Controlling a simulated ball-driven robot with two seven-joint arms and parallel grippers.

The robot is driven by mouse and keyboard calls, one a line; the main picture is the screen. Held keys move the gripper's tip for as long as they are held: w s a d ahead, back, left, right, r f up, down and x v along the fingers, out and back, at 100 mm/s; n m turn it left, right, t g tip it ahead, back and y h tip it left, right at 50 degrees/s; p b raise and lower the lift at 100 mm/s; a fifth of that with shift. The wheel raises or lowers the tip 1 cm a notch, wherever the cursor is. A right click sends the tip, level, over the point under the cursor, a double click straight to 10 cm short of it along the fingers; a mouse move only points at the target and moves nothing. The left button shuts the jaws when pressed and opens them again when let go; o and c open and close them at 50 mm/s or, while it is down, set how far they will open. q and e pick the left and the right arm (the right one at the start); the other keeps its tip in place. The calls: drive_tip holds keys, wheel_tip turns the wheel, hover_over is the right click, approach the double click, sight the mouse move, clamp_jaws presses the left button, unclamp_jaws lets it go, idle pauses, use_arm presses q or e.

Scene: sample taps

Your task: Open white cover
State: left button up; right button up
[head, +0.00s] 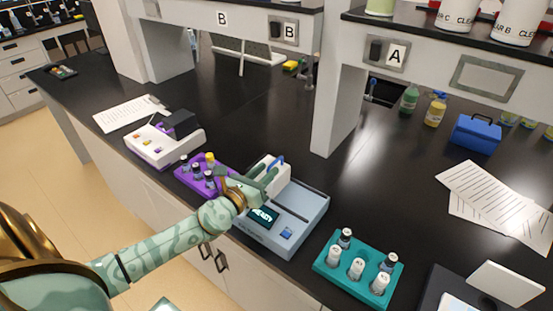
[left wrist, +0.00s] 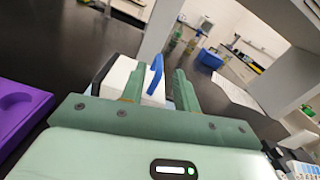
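The white cover (head: 274,170) sits on the grey instrument (head: 305,205) on the black bench and carries a blue handle (head: 279,163). It looks down on the instrument, with no gap visible. My left gripper (head: 268,179) is at the near left side of the cover. In the left wrist view, its two green fingers (left wrist: 158,88) are apart, with the white cover (left wrist: 122,76) and blue handle (left wrist: 154,74) ahead of and between them. The handle appears nearer the right finger; contact cannot be told. My right gripper is not in view.
A purple rack (head: 190,178) with several vials stands left of the instrument, and a teal vial rack (head: 330,262) stands to its right. A white-and-purple device (head: 160,146) is farther left. A shelf post (head: 338,110) rises behind.

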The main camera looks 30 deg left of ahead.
sight(272, 166)
use_arm(q)
drive_tip(key=w, duration=0.5)
drive_tip(key=shift+w+d, duration=0.15)
drive_tip(key=shift+w, duration=0.05)
clamp_jaws()
drive_tip(key=d+p, duration=0.1)
drive_tip(key=d, duration=0.5)
drive_tip(key=d+p, duration=0.1)
drive_tip(key=d, duration=0.2)
drive_tip(key=shift+s+d+p, duration=0.25)
drive_tip(key=shift+s+p, duration=0.1)
drive_tip(key=shift+s, duration=0.05)
unclamp_jaws()
